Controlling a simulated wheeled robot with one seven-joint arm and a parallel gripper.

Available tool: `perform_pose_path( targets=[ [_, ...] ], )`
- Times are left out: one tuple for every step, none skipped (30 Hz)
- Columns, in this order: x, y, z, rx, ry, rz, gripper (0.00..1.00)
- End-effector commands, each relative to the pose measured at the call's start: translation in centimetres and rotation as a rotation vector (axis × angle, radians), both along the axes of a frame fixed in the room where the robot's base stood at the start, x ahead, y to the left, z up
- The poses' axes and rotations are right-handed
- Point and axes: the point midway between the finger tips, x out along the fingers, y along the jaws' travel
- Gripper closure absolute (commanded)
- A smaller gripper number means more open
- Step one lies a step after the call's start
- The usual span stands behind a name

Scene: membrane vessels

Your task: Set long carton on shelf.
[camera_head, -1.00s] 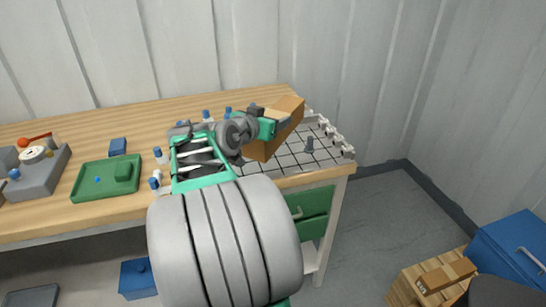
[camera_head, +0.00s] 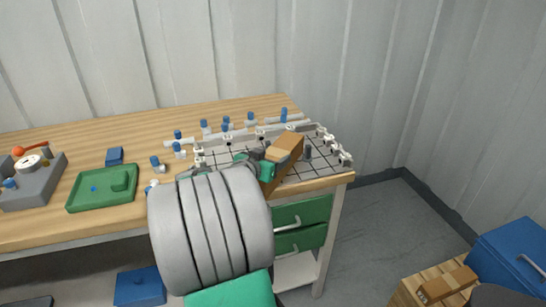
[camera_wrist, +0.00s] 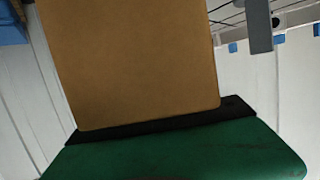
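The long brown carton (camera_head: 284,158) is tilted above the right end of the workbench, over the grid panel. My gripper (camera_head: 265,168), green and dark, is shut on the carton's near left part; my grey arm hides some of the grip. In the wrist view the carton (camera_wrist: 135,60) fills the middle, against a dark edge of the green gripper. A pale shelf (camera_head: 296,270) shows under the bench's green drawers, partly hidden by my arm.
The white-framed grid panel (camera_head: 325,160) has blue-capped fittings behind it. A green tray (camera_head: 103,195) and grey block (camera_head: 35,185) are at left. On the floor at right stand a wooden crate (camera_head: 405,290) with a small carton (camera_head: 447,283) and a blue box (camera_head: 515,255).

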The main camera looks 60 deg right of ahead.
Motion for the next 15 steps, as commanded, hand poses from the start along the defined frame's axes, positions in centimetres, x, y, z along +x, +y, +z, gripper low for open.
perform_pose_path(
  targets=[
    [0.01, 0.01, 0.01, 0.0, 0.0, 0.0, 0.31],
    [0.01, 0.0, 0.02, 0.0, 0.0, 0.0, 0.28],
    [0.01, 0.0, 0.02, 0.0, 0.0, 0.0, 0.25],
    [0.01, 0.0, 0.02, 0.0, 0.0, 0.0, 0.22],
    [0.01, 0.0, 0.02, 0.0, 0.0, 0.0, 0.2],
    [0.01, 0.0, 0.02, 0.001, 0.0, 0.0, 0.17],
    [0.01, 0.0, 0.02, 0.001, 0.0, 0.0, 0.14],
    [0.01, 0.0, 0.02, 0.001, 0.0, 0.0, 0.13],
    [0.01, 0.0, 0.02, 0.001, 0.0, 0.0, 0.13],
    [0.01, 0.0, 0.02, 0.001, 0.0, 0.0, 0.13],
    [0.01, 0.0, 0.02, 0.001, 0.0, 0.0, 0.13],
    [0.01, 0.0, 0.02, 0.001, 0.0, 0.0, 0.13],
    [0.01, 0.0, 0.02, 0.001, 0.0, 0.0, 0.13],
    [0.01, 0.01, 0.04, 0.001, 0.0, 0.0, 0.13],
    [0.01, 0.01, 0.17, 0.001, 0.0, 0.0, 0.13]
  ],
)
